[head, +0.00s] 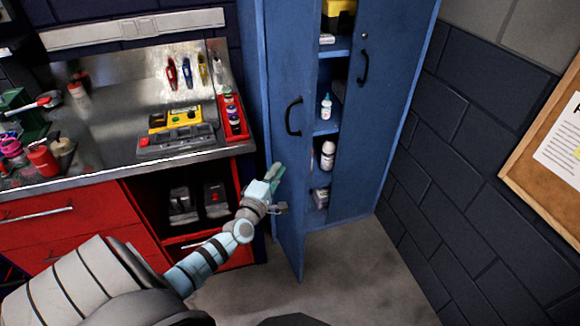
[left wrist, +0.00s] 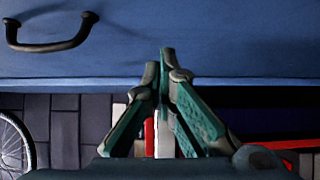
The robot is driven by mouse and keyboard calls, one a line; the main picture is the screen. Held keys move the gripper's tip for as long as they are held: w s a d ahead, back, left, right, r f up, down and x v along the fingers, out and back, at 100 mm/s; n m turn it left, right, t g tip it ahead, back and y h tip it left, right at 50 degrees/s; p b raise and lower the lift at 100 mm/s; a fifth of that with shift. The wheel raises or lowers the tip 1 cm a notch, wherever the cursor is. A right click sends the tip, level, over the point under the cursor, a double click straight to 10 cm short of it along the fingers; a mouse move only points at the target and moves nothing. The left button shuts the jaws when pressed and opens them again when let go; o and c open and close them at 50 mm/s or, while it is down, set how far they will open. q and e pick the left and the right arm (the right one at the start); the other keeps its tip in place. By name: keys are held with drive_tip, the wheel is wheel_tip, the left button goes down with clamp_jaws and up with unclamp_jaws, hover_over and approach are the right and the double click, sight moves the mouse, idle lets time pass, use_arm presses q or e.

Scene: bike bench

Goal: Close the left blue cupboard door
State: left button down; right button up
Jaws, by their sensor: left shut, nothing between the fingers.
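The left blue cupboard door (head: 287,190) stands partly open in the head view, swung out toward me. It has a black curved handle (head: 293,117). My left gripper (head: 276,170) is shut and empty, with its fingertips in front of this door's face, below the handle. In the left wrist view the closed fingertips (left wrist: 165,55) overlap the blue door face (left wrist: 240,40), near its edge, and the handle (left wrist: 48,38) is at upper left. I cannot tell whether the tips touch the door. My right gripper is not in view.
The right cupboard door (head: 392,110) is beside the gap, where shelves hold a white bottle (head: 327,155) and other items. A red workbench (head: 75,235) with tools on top stands at left. A corkboard (head: 545,165) hangs on the right wall. Floor (head: 350,285) in front is clear.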

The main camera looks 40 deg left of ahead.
sight(297, 153)
use_arm(q)
drive_tip(key=w, duration=0.1)
drive_tip(key=w+d, duration=0.1)
drive_tip(key=w, duration=0.3)
drive_tip(key=shift+w+d+b, duration=0.1)
drive_tip(key=shift+d+b, duration=0.15)
drive_tip(key=shift+b, duration=0.05)
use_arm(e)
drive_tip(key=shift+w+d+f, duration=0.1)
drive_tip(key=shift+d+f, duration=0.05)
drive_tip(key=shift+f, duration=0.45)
use_arm(q)
drive_tip(key=shift+w, duration=0.1)
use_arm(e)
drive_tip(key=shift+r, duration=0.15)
